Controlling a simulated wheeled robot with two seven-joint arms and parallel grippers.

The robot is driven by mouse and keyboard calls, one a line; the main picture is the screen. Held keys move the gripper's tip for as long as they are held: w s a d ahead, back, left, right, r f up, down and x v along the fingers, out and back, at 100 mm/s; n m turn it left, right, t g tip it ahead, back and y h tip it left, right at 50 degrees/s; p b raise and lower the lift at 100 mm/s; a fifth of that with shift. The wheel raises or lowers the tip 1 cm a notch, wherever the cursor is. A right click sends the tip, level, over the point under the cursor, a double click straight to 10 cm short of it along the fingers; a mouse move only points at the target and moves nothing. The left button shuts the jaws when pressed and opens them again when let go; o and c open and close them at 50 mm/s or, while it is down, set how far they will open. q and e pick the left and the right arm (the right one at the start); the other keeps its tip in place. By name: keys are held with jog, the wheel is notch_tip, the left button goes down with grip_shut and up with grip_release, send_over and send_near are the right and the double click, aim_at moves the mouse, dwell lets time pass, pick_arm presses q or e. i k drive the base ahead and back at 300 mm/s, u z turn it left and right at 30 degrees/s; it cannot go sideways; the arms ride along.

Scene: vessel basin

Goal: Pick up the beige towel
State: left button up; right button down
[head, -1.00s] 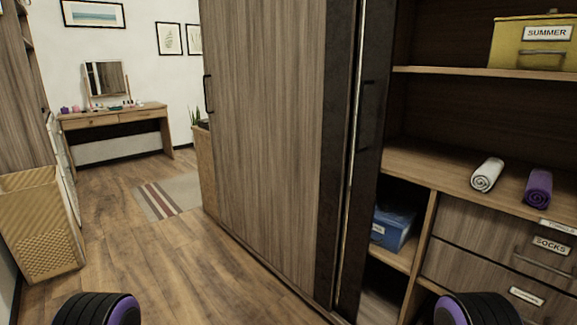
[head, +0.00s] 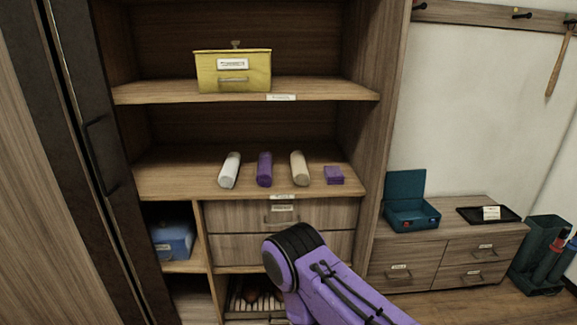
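The beige towel (head: 299,168) is rolled up and lies on the middle shelf (head: 170,181) of the open wardrobe. It lies between a rolled purple towel (head: 264,169) on its left and a small folded purple cloth (head: 334,176) on its right. A rolled white towel (head: 229,170) lies farther left. One of my purple and black arms shows at the bottom centre, in front of the drawers and below the shelf, apart from the towels. Neither of my grippers shows.
A yellow box (head: 233,72) stands on the shelf above. Drawers (head: 230,216) sit below the towels, with a blue box (head: 173,239) to their left. A sliding door (head: 101,150) borders the left. At right, an open teal box (head: 411,213) and black tray (head: 487,214) sit on a low cabinet.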

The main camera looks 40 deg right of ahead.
aim_at(301, 176)
jog(key=z, duration=1.05)
